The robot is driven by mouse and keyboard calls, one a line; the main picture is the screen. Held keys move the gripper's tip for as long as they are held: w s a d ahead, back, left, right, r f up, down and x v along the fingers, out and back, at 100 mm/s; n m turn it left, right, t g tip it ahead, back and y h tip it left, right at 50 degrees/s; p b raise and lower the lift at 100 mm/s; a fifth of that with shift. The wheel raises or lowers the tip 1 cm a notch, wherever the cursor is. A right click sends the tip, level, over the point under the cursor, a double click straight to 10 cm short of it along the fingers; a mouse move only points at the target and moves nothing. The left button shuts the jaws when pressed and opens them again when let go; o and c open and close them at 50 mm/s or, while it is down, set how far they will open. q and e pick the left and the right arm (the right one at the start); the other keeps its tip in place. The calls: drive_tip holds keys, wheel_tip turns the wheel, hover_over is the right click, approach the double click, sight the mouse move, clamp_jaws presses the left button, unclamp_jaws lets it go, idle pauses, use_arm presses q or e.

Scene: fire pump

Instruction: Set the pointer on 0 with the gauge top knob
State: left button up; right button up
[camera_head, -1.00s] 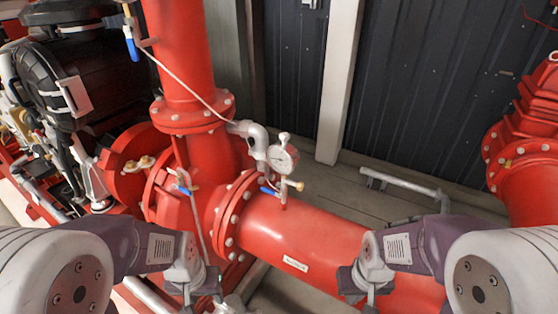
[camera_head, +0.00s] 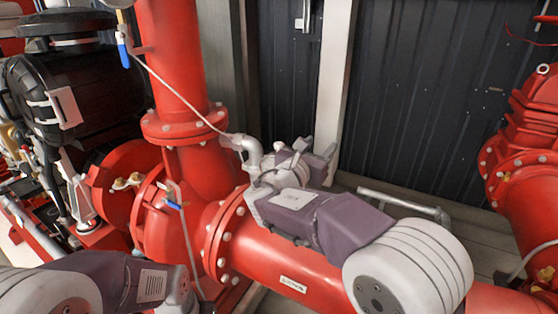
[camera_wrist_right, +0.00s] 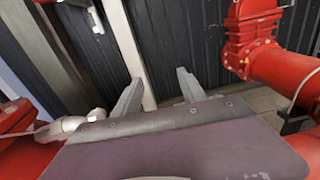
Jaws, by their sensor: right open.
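The gauge's round face is hidden behind my right wrist in the head view. A small pale knob (camera_head: 279,147), which looks like the gauge top knob, shows just left of my right gripper. The pointer cannot be read. My left gripper is below the picture; only its arm shows at lower left.
A silver elbow pipe (camera_head: 250,152) stands close left of the gauge. The red horizontal pipe (camera_head: 275,270) and its bolted flange (camera_head: 228,225) lie below my right arm. A blue-handled valve (camera_head: 175,205) is at left. A pale post (camera_head: 333,90) rises behind.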

sight(277, 148)
drive_tip(key=s+a+f+n+t+y+b, duration=0.1)
drive_tip(key=a+f+n+y, duration=0.1)
drive_tip(key=a, duration=0.4)
drive_tip(key=s+a+f+n+t+y, duration=0.1)
drive_tip(key=a+y, duration=0.1)
drive_tip(key=a, duration=0.5)
drive_tip(key=x, duration=0.3)
drive_tip(key=p+x, duration=0.1)
drive_tip(key=x, duration=0.5)
drive_tip(key=shift+d, duration=0.35)
use_arm(q)
drive_tip(key=shift+s+f, duration=0.15)
drive_tip(key=shift+f, duration=0.3)
